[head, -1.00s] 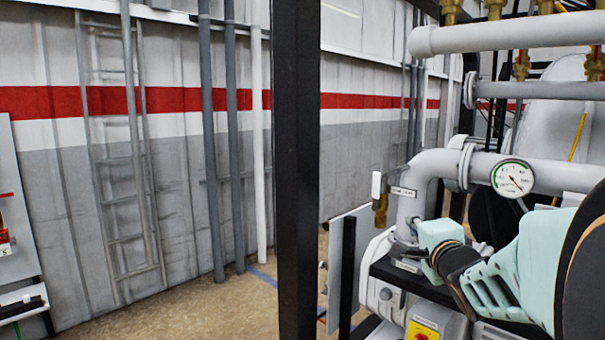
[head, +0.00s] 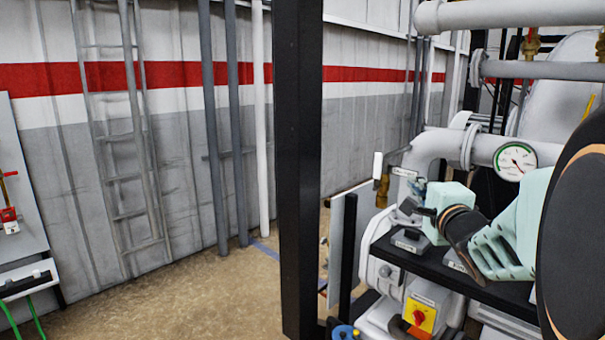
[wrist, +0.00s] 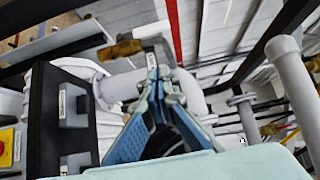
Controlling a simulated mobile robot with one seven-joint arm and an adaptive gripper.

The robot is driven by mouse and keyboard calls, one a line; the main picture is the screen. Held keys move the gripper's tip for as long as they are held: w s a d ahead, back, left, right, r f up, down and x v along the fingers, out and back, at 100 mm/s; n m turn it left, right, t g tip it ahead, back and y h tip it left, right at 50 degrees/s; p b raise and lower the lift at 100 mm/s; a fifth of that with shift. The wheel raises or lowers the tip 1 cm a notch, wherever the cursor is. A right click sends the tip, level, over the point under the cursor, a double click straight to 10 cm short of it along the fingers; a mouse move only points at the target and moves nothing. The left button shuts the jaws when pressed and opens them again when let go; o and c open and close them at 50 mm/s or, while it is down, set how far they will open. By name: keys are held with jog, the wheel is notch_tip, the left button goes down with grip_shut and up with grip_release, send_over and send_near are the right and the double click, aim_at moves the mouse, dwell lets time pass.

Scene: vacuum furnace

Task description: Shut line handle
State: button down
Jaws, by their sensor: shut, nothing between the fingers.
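The line handle (head: 377,165) is a white upright lever on a small brass valve (head: 382,188), left of the thick white pipe elbow. In the wrist view a white handle (wrist: 153,30) shows just beyond my fingertips, with the brass valve (wrist: 118,50) to its left. My gripper (head: 408,207) is shut and empty, to the right of the valve and slightly lower in the head view. The blue-grey fingers also show in the wrist view (wrist: 152,72), pointing towards the handle. I cannot tell whether the tips touch it.
A pressure gauge (head: 515,161) sits on the white pipe (head: 440,147) behind my arm. Below are a black shelf (head: 440,272) and a yellow panel with a red switch (head: 419,316). A black post (head: 298,170) stands left, with open floor (head: 190,300) beyond it.

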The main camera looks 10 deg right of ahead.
send_near(377, 173)
jog(key=w+d+r, duration=0.2)
jog(key=w+d, duration=0.1)
jog(key=d, duration=0.2)
jog(key=shift+w+a+r+p, duration=0.1)
jog(key=shift+w+a+p, duration=0.15)
jog(key=shift+w+a, duration=0.45)
jog(key=shift+w+a+r+p, duration=0.1)
jog(key=shift+w+a+p, duration=0.15)
jog(key=shift+w+a, duration=0.45)
jog(key=shift+w, duration=0.15)
jog(key=shift+w+d, duration=0.1)
